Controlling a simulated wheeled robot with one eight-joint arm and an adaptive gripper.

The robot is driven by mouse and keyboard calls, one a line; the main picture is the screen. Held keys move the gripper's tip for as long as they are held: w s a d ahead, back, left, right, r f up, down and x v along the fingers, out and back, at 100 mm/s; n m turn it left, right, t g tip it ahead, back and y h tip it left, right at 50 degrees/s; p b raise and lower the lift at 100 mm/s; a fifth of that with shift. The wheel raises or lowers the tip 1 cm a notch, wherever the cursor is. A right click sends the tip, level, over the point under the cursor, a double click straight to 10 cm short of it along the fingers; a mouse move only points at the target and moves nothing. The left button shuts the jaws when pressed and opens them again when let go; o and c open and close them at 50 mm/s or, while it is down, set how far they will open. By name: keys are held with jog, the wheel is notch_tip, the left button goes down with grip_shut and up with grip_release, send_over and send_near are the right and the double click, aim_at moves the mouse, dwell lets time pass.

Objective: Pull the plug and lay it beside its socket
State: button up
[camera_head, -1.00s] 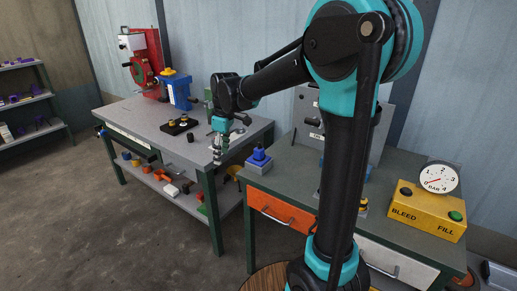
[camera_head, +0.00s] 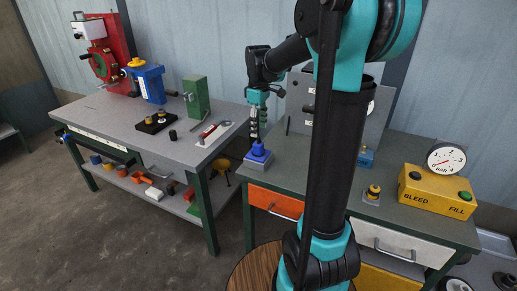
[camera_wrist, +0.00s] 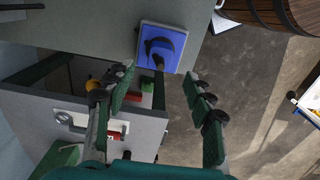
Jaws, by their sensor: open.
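My gripper (camera_head: 254,133) points down just above and behind the plug in the head view. In the wrist view its fingers (camera_wrist: 160,88) are spread wide with nothing between them, and the plug lies beyond the tips.
The right bench also bears a grey upright panel (camera_head: 298,116), a yellow BLEED/FILL box (camera_head: 437,190) and a gauge (camera_head: 446,158). A green block (camera_head: 196,97) and small tools stand on the left bench (camera_head: 110,115). A gap separates the benches.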

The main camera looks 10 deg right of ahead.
aim_at(258, 143)
jog(key=shift+f, duration=4.5)
grip_shut()
jog(key=shift+r, duration=0.15)
jog(key=shift+r, duration=2.85)
